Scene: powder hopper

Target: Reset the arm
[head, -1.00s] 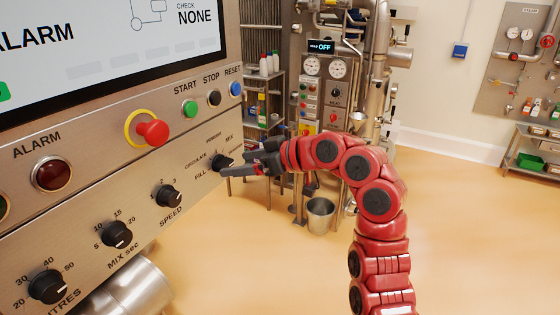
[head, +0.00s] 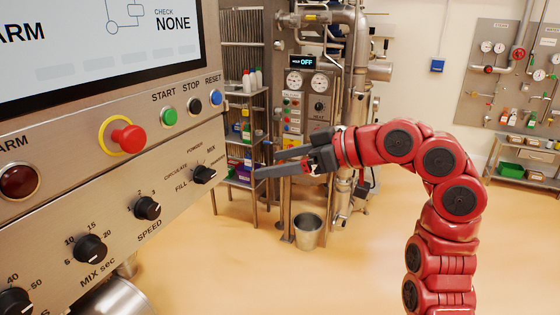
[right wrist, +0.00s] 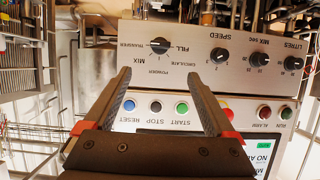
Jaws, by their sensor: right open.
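My right arm comes in from the right of the head view, red and bent. Its right gripper (head: 268,163) is open and empty, with its fingers pointing left toward the control panel (head: 95,205). The fingertips are apart from the mode selector knob (head: 204,174), in front of and to the right of it. In the right wrist view the open fingers (right wrist: 158,95) frame the panel, which appears upside down, with the selector knob (right wrist: 160,46) beyond and between them. My left gripper is not in the head view.
The panel carries a red emergency button (head: 128,138) with a yellow ring, a green start button (head: 169,117), a speed knob (head: 147,208) and a screen (head: 90,45). A steel bucket (head: 307,232) stands on the open floor. Shelving (head: 245,140) and process equipment stand behind the gripper.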

